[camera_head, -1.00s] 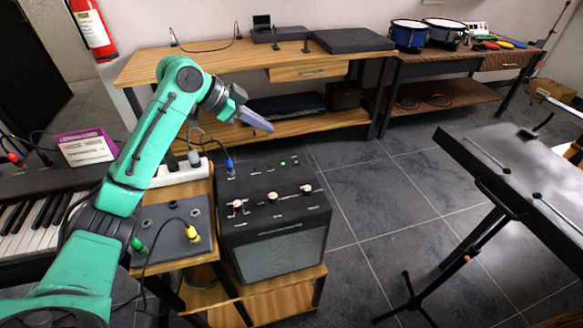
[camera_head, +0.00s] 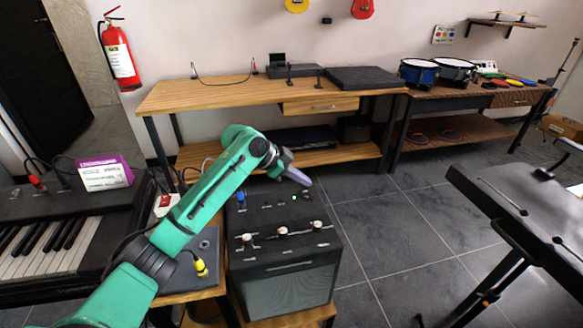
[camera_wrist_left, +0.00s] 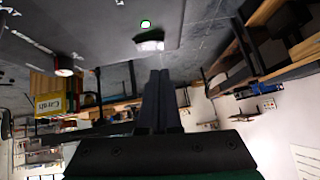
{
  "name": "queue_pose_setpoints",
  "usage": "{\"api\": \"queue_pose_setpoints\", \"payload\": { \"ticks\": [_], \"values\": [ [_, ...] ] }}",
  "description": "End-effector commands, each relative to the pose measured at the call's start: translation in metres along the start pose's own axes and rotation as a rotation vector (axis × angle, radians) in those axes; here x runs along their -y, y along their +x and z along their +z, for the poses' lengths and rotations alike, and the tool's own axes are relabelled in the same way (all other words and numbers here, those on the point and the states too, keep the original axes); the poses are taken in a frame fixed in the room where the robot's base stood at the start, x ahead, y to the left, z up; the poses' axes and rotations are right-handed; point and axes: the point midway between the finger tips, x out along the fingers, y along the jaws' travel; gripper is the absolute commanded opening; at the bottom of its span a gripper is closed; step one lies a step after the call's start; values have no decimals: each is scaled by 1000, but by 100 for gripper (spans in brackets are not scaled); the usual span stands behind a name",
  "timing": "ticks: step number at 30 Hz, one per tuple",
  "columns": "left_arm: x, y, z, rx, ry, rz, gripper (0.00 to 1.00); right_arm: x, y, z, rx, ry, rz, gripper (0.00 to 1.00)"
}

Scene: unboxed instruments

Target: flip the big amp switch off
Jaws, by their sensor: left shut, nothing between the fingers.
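The big amp (camera_head: 290,285) is a black box with a grey grille, standing on a wooden stand, with knobs and jacks on its top panel. A small green light (camera_head: 294,197) is lit near the back of that panel; it also shows in the left wrist view (camera_wrist_left: 145,23). In that view a pale, dark-edged switch (camera_wrist_left: 149,43) sits just below the light in the picture, just beyond my fingertips. My left gripper (camera_head: 306,182) is shut and empty, close above the back of the panel. I cannot tell whether it touches the switch. My right gripper is out of view.
A keyboard (camera_head: 45,240) with a purple-and-white box (camera_head: 105,174) stands at the left. A pedal with a yellow plug (camera_head: 201,268) sits beside the amp. A wooden bench (camera_head: 215,97) is behind. A dark panel on a stand (camera_head: 525,205) is at the right, with open floor between.

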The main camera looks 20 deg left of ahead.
Motion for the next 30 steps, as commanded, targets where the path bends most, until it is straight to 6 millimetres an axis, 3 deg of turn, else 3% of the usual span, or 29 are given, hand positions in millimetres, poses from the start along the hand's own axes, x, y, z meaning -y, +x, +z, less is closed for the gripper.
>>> {"api": "queue_pose_setpoints", "payload": {
  "ticks": [6, 30],
  "values": [
    [0, 17, 18, 1, -1, -1, 0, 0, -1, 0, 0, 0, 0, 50],
    [-5, 20, 22, 4, -1, 2, 0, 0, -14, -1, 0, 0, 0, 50]
  ]
}}
